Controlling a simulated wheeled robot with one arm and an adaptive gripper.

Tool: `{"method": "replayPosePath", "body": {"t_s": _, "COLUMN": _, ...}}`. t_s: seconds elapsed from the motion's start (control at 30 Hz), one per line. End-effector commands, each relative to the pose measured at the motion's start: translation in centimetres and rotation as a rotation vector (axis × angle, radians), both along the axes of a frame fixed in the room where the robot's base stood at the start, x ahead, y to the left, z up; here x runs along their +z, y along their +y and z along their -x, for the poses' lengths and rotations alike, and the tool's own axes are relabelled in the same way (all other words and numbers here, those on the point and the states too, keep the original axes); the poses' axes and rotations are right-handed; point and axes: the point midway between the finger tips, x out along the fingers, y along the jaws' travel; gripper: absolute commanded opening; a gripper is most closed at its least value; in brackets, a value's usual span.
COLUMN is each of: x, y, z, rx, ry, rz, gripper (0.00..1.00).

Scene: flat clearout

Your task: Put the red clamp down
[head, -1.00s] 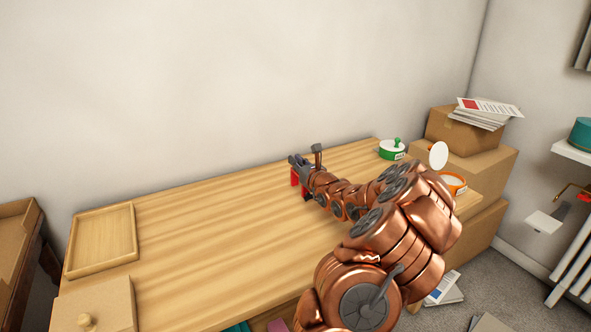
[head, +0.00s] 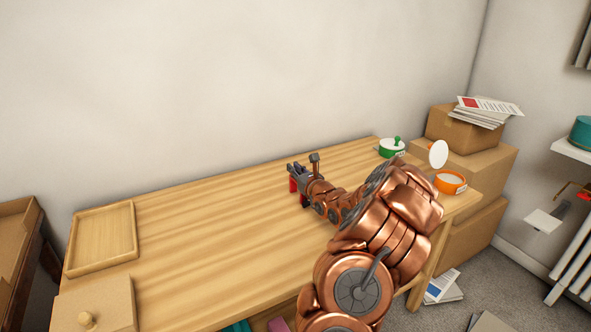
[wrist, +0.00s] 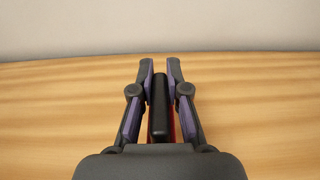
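The red clamp (head: 293,186) shows under my gripper (head: 294,169) in the head view, over the back middle of the wooden table; my gripper hides part of it. In the wrist view, a black bar of the clamp (wrist: 159,105) stands between the two fingers of my gripper (wrist: 160,72), with red showing beside it lower down. The fingers are closed in on the clamp from both sides. I cannot tell whether the clamp touches the table.
The wooden table (head: 200,235) is bare around the gripper. A wooden tray (head: 134,236) and a box with a knob (head: 110,305) are at the left.

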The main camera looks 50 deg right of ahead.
Motion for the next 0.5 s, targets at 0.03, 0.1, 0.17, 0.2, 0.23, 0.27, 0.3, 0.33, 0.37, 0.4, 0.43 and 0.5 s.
{"method": "replayPosePath", "body": {"t_s": 0.03, "x": 0.04, "y": 0.0, "z": 0.0, "rx": 0.0, "ry": 0.0, "rz": 0.0, "gripper": 0.21}}
{"method": "replayPosePath", "body": {"t_s": 0.1, "x": 0.04, "y": 0.01, "z": 0.0, "rx": 0.0, "ry": 0.0, "rz": 0.0, "gripper": 0.29}}
{"method": "replayPosePath", "body": {"t_s": 0.17, "x": 0.03, "y": 0.01, "z": 0.0, "rx": 0.0, "ry": 0.0, "rz": 0.0, "gripper": 0.35}}
{"method": "replayPosePath", "body": {"t_s": 0.2, "x": 0.03, "y": 0.01, "z": 0.0, "rx": 0.0, "ry": 0.0, "rz": 0.0, "gripper": 0.38}}
{"method": "replayPosePath", "body": {"t_s": 0.23, "x": 0.03, "y": 0.01, "z": 0.0, "rx": 0.0, "ry": 0.0, "rz": 0.0, "gripper": 0.38}}
{"method": "replayPosePath", "body": {"t_s": 0.27, "x": 0.03, "y": 0.01, "z": 0.0, "rx": 0.0, "ry": 0.0, "rz": 0.0, "gripper": 0.38}}
{"method": "replayPosePath", "body": {"t_s": 0.3, "x": 0.03, "y": 0.01, "z": 0.0, "rx": 0.0, "ry": 0.0, "rz": 0.0, "gripper": 0.38}}
{"method": "replayPosePath", "body": {"t_s": 0.33, "x": 0.03, "y": 0.01, "z": 0.0, "rx": 0.0, "ry": 0.0, "rz": 0.0, "gripper": 0.38}}
{"method": "replayPosePath", "body": {"t_s": 0.37, "x": 0.02, "y": 0.02, "z": -0.01, "rx": 0.0, "ry": 0.0, "rz": 0.0, "gripper": 0.38}}
{"method": "replayPosePath", "body": {"t_s": 0.4, "x": 0.02, "y": 0.02, "z": -0.01, "rx": 0.0, "ry": 0.0, "rz": 0.0, "gripper": 0.38}}
{"method": "replayPosePath", "body": {"t_s": 0.43, "x": 0.02, "y": 0.02, "z": -0.01, "rx": 0.0, "ry": 0.0, "rz": 0.0, "gripper": 0.38}}
{"method": "replayPosePath", "body": {"t_s": 0.5, "x": 0.1, "y": 0.0, "z": 0.0, "rx": 0.0, "ry": 0.0, "rz": 0.0, "gripper": 0.38}}
